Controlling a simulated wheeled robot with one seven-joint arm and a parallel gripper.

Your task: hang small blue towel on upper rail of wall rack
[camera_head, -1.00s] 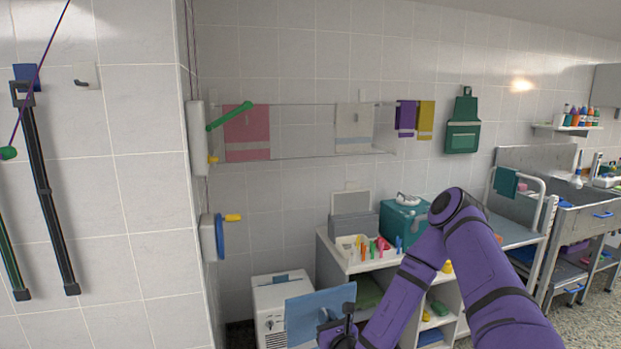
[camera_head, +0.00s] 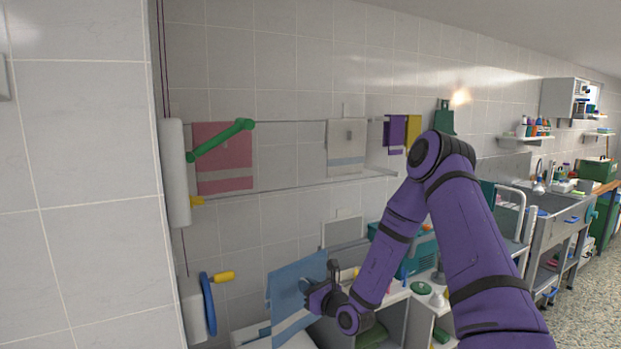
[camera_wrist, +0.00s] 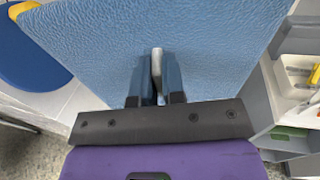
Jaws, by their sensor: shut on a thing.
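The small blue towel (camera_head: 296,290) hangs from my gripper (camera_head: 322,287), low in front of the wall and below the rack. In the wrist view the blue towel (camera_wrist: 120,45) fills most of the picture, and my gripper (camera_wrist: 157,75) is shut on it. The wall rack has an upper rail (camera_head: 290,121) and a lower rail (camera_head: 290,188). A pink towel (camera_head: 222,158) hangs at the rack's left and a beige towel (camera_head: 346,148) at its right. The upper rail between these two towels is bare.
A green crank arm (camera_head: 220,141) reaches in front of the pink towel from a white wall housing (camera_head: 174,170). A blue wheel with a yellow handle (camera_head: 222,277) sits below it. Purple (camera_head: 397,132) and yellow (camera_head: 413,132) towels hang right of the rack. A white shelf unit stands below.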

